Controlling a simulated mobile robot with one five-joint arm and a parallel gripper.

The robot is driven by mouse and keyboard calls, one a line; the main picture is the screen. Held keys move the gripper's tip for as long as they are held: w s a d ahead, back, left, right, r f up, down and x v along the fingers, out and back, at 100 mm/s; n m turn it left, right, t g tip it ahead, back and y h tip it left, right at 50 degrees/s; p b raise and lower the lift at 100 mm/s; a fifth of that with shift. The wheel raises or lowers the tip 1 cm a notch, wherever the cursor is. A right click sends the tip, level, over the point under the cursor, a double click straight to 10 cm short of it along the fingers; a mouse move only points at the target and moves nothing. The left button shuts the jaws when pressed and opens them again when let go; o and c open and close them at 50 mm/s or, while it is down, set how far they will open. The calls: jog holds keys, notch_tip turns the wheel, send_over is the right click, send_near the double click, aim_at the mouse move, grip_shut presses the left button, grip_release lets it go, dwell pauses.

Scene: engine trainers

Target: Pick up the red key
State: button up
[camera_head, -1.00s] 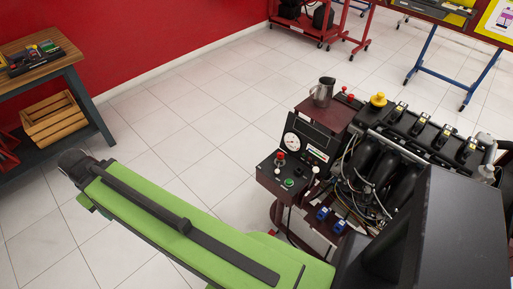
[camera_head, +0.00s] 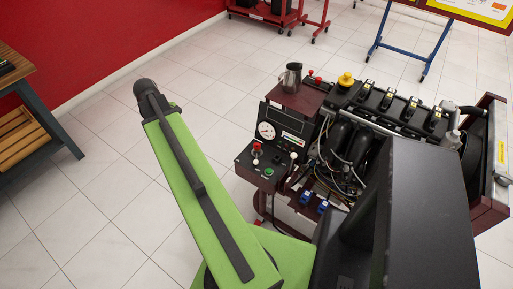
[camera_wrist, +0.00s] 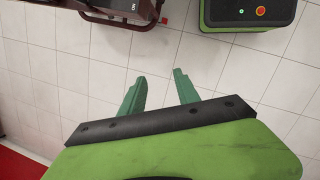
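A small red piece (camera_head: 256,147) stands on the front control panel of the engine trainer (camera_head: 272,172), left of a white knob. It may be the red key, but it is too small to tell. My gripper (camera_wrist: 159,74) shows in the wrist view with its two teal fingers apart and bare floor between them. It is empty. The trainer's dark red edge (camera_wrist: 128,22) shows beyond the fingers at the top. In the head view my green arm lies left of the panel, and its gripper is hidden.
A metal jug (camera_head: 291,77) and two red knobs (camera_head: 314,77) sit on top of the trainer. A yellow cap (camera_head: 346,79) is behind. A wooden bench (camera_head: 45,100) stands at the left wall. The tiled floor (camera_head: 110,190) left of my arm is clear.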

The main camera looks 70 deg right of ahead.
jog(key=s+d+g, duration=0.1)
jog(key=s+d, duration=1)
jog(key=d, duration=0.1)
jog(key=n, duration=0.1)
send_near(257, 144)
jog(key=shift+g+y, duration=0.3)
jog(key=shift+g, duration=0.1)
jog(key=f+b, duration=0.1)
jog(key=b, duration=0.2)
jog(key=f+b, duration=0.2)
jog(key=b, duration=0.2)
jog(key=d+f+b, duration=0.1)
jog(key=f+b, duration=0.1)
jog(key=b, duration=0.2)
jog(key=shift+s, duration=0.3)
jog(key=shift+s+b, duration=0.15)
jog(key=shift+b, duration=0.15)
jog(key=b+x, duration=0.4)
jog(key=x, duration=0.1)
jog(key=shift+d+f+b, duration=0.15)
jog(key=shift+b, duration=0.25)
jog(key=shift+c, duration=0.2)
grip_shut()
